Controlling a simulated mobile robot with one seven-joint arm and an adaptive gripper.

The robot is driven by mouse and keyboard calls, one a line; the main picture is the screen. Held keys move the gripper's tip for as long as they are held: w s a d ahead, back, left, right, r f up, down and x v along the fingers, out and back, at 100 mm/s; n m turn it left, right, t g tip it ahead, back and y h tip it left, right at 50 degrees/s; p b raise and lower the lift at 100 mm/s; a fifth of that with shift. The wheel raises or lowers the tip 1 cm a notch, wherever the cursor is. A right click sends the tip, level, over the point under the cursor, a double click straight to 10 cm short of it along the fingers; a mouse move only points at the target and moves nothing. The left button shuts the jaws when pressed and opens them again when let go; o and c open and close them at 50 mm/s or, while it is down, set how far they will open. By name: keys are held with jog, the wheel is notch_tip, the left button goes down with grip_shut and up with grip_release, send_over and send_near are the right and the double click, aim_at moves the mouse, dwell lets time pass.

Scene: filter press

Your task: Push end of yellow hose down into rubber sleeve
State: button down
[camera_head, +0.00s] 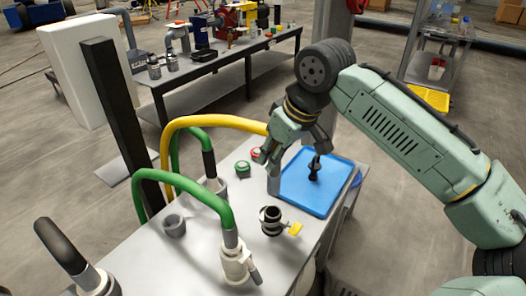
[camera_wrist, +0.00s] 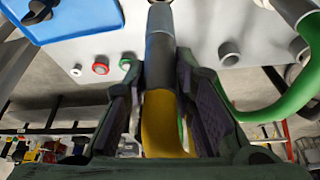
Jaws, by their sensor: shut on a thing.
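The yellow hose (camera_head: 195,122) arches from the left side of the bench to my gripper (camera_head: 271,158). In the wrist view my gripper (camera_wrist: 162,78) is shut around the hose, and its yellow part (camera_wrist: 164,125) shows between the fingers. A dark grey cuff (camera_wrist: 161,72) continues beyond the yellow part. Past it is a lighter grey tube (camera_wrist: 159,20), in line with it. In the head view a grey tube (camera_head: 273,184) stands upright under my gripper beside the blue tray. I cannot tell where the hose end stops and a sleeve begins.
The blue tray (camera_head: 305,198) holds a black fitting (camera_head: 315,168). Green hoses (camera_head: 185,182) arch at the left. An open grey sleeve (camera_head: 173,226) and a black fitting with a yellow handle (camera_head: 295,229) stand on the bench. Buttons (camera_head: 243,167) are near the tube.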

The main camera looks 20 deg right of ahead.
aim_at(274, 177)
notch_tip(274, 177, down, 7)
jog(key=b, duration=0.6)
jog(key=shift+w+r, duration=0.1)
jog(key=shift+r, duration=0.1)
jog(key=shift+p, duration=0.35)
jog(key=shift+f+b, duration=1.7)
jog(key=shift+f, duration=1.45)
jog(key=c, duration=1.2)
grip_release()
jog(key=shift+c, duration=0.2)
jog(key=v, duration=1.2)
